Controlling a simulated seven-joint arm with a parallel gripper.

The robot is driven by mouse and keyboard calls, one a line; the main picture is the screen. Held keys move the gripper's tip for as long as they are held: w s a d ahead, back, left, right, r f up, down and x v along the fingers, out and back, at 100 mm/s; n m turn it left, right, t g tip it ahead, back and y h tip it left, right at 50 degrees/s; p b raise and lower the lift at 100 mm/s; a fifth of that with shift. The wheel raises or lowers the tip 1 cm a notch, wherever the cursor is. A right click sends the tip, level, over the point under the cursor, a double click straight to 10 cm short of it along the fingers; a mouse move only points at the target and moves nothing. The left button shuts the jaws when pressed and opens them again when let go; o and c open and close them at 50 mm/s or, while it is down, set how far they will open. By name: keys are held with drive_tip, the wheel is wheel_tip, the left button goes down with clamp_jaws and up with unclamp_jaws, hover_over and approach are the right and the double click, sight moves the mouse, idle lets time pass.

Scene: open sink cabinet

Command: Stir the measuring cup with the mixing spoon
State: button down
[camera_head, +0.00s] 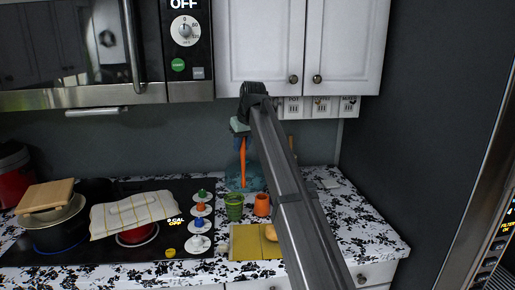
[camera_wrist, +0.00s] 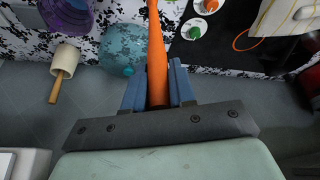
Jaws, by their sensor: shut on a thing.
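My gripper (camera_head: 240,143) is raised above the counter, pointing down, with its blue fingers shut on an orange mixing spoon (camera_head: 243,162). In the wrist view the spoon (camera_wrist: 157,55) runs out between the fingers (camera_wrist: 157,88). The spoon hangs roughly upright, its lower end above the cups. A green see-through cup (camera_head: 234,207), perhaps the measuring cup, stands on the counter below. A small orange cup (camera_head: 262,205) stands just right of it. I cannot tell for certain which is the measuring cup. The spoon's far end is cut off in the wrist view.
A blue glass vessel (camera_head: 236,181) stands behind the cups, also in the wrist view (camera_wrist: 124,45). A yellow board (camera_head: 247,243) lies in front. Cabinets (camera_head: 258,45) hang above.

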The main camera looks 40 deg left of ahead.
drive_tip(key=shift+m, duration=0.4)
drive_tip(key=s, duration=0.1)
drive_tip(key=s+a+r, duration=0.1)
drive_tip(key=s, duration=0.1)
drive_tip(key=shift+s+a+r, duration=0.25)
drive_tip(key=shift+a+r, duration=0.1)
drive_tip(key=shift+r, duration=0.05)
